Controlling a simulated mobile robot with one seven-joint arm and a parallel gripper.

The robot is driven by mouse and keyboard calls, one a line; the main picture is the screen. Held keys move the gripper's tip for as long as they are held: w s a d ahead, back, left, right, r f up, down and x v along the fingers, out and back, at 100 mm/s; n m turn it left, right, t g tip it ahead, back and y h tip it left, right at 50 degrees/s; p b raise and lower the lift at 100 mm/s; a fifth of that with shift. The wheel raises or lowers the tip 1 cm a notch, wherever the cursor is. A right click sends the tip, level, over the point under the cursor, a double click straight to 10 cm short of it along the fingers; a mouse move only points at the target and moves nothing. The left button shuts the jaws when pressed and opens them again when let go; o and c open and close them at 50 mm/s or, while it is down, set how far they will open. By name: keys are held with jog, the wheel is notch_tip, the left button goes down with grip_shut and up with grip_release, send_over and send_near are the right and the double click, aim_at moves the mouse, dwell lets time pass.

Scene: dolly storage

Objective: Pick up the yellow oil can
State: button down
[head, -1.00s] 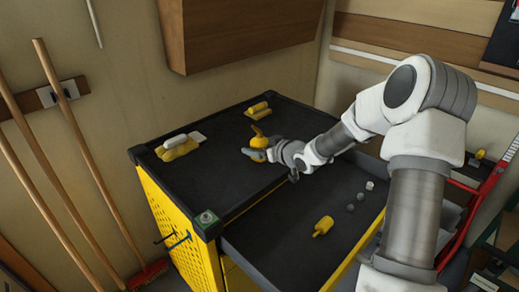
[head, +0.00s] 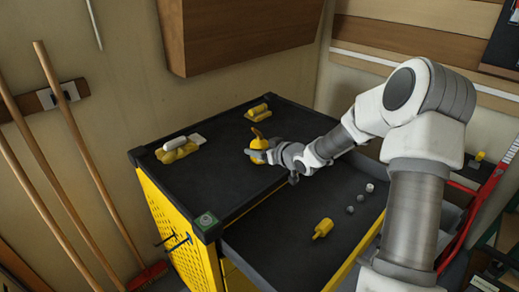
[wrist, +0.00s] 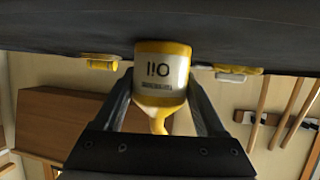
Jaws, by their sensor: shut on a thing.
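The yellow oil can (head: 258,144) stands at the dark top of the yellow tool cart (head: 225,165), near its middle. In the wrist view the oil can (wrist: 161,75) shows a pale label reading "OIL", upside down, with its spout toward my gripper. My gripper (head: 262,156) is shut on the can, one finger on each side of its body in the wrist view (wrist: 160,100). The can's base is close to the dark top; I cannot tell whether it touches.
Yellow items with a white piece (head: 180,150) lie at the cart's left. Another yellow item (head: 258,112) lies at the back. The open drawer (head: 290,255) holds a yellow piece (head: 323,228) and small grey parts. Wooden poles (head: 75,135) lean at left.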

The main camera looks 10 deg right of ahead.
aim_at(261, 136)
jog(key=shift+r, duration=0.2)
notch_tip(261, 136, up, 4)
jog(key=shift+r+p, duration=0.1)
jog(key=shift+p, duration=0.75)
jog(key=s+d+r+p, duration=0.1)
jog(key=d+r+p, duration=0.4)
jog(key=d, duration=0.6)
jog(key=shift+d+r, duration=0.3)
jog(key=shift+r, duration=0.45)
jog(key=shift+c, duration=2.3)
grip_release()
jog(key=c, duration=1)
jog(key=shift+s, duration=0.1)
